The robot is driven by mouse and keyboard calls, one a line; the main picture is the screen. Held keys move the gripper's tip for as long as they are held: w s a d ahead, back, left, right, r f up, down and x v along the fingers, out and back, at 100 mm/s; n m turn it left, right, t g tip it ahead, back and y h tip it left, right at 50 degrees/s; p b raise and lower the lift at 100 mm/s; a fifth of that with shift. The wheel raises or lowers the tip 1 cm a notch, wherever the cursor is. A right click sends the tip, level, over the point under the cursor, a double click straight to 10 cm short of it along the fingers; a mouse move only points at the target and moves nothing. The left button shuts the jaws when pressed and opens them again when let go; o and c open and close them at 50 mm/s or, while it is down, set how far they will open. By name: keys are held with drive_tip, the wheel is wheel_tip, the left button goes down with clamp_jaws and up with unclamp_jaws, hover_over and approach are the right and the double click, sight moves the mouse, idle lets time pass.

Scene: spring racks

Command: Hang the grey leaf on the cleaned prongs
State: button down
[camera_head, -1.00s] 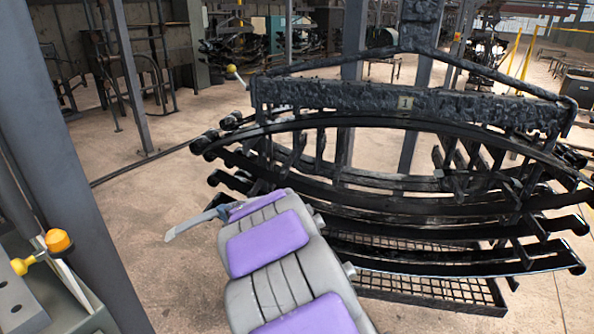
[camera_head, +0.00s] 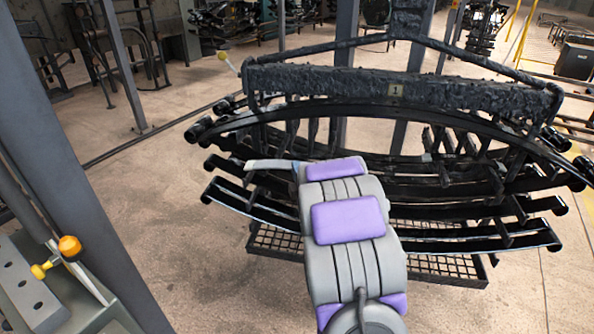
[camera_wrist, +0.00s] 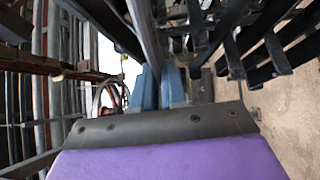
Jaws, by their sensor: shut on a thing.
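My gripper (camera_wrist: 158,78) has blue fingers shut on the grey leaf (camera_wrist: 147,35), a narrow bar rising between them in the wrist view. In the head view one end of the leaf (camera_head: 264,165) sticks out left of my arm, in front of the rack's left half; my arm hides the rest and most of the gripper. The black rack (camera_head: 330,83), with a crusted top beam and a "1" tag, carries several dark curved leaves (camera_head: 460,232). Dark prongs (camera_head: 455,142) show under the beam; I cannot tell which are cleaned. Dark bars also show in the wrist view (camera_wrist: 235,58).
A mesh tray (camera_head: 275,243) lies under the rack. A grey post (camera_head: 70,150) and a bench with a yellow-orange knob (camera_head: 69,246) stand at the left. A yellow-tipped lever (camera_head: 222,56) is at the rack's upper left. Floor between post and rack is clear.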

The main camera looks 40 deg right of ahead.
drive_tip(key=shift+d, duration=0.45)
drive_tip(key=shift+b+x, duration=0.35)
drive_tip(key=shift+x, duration=0.6)
drive_tip(key=w+d+f+b, duration=0.3)
drive_tip(key=w+d, duration=0.5)
drive_tip(key=d, duration=0.2)
drive_tip(key=shift+f+b, duration=0.35)
drive_tip(key=shift+b, duration=0.05)
drive_tip(key=c, duration=1.1)
unclamp_jaws()
drive_tip(key=shift+a, duration=0.1)
drive_tip(key=shift+s+f, duration=0.1)
drive_tip(key=shift+s, duration=0.05)
